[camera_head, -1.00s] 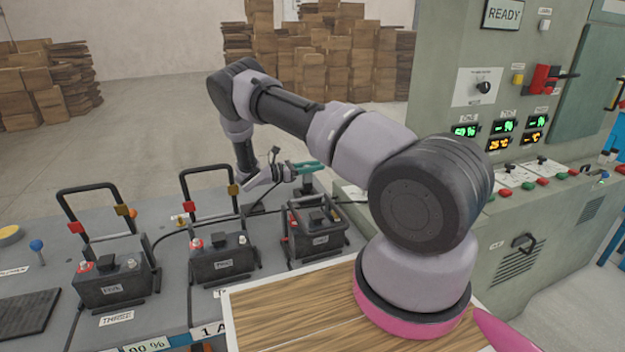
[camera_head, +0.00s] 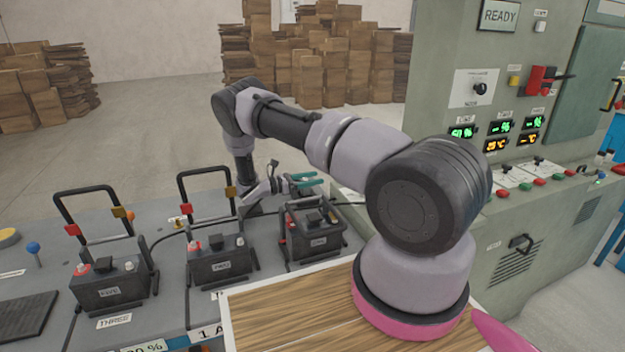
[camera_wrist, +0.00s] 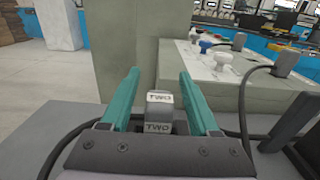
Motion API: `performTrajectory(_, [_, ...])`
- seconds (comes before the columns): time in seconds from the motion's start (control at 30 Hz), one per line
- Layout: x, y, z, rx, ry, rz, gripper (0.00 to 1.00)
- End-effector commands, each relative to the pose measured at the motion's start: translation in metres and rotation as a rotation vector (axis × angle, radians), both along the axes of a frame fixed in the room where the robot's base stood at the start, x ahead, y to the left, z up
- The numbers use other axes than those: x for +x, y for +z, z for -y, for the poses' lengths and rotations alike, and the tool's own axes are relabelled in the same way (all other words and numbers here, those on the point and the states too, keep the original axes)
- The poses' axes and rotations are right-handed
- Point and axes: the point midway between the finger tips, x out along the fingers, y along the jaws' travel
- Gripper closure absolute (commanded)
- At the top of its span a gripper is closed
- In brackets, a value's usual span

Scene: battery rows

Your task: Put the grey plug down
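The grey plug (camera_wrist: 158,112), marked TWO, is between the two teal fingers of my gripper (camera_wrist: 159,75) in the wrist view. The fingers stand apart, with a narrow gap showing on each side of the plug. In the head view my gripper (camera_head: 304,180) is low over the far side of the right-hand battery (camera_head: 314,240). The plug cannot be made out clearly there. What lies under the plug is hidden by my gripper's body in the wrist view.
Two more black batteries stand to the left, the middle one (camera_head: 222,262) and the left one (camera_head: 108,290), with upright handle frames behind them. A grey-green control cabinet (camera_head: 440,90) rises at the right. A dark cable (camera_wrist: 245,137) runs beside my gripper in the wrist view.

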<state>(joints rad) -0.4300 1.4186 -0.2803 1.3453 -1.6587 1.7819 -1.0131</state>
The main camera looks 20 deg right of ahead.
Motion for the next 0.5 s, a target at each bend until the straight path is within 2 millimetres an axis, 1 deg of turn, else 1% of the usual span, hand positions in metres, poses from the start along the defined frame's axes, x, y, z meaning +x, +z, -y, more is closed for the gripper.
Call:
performTrajectory(0.17, [0.0,0.003,-0.001,0.0,0.001,0.001,0.38])
performTrajectory(0.27, [0.0,0.002,-0.015,0.0,0.003,0.001,0.38])
performTrajectory(0.5, [0.0,0.002,-0.056,-0.001,0.003,0.001,0.38])
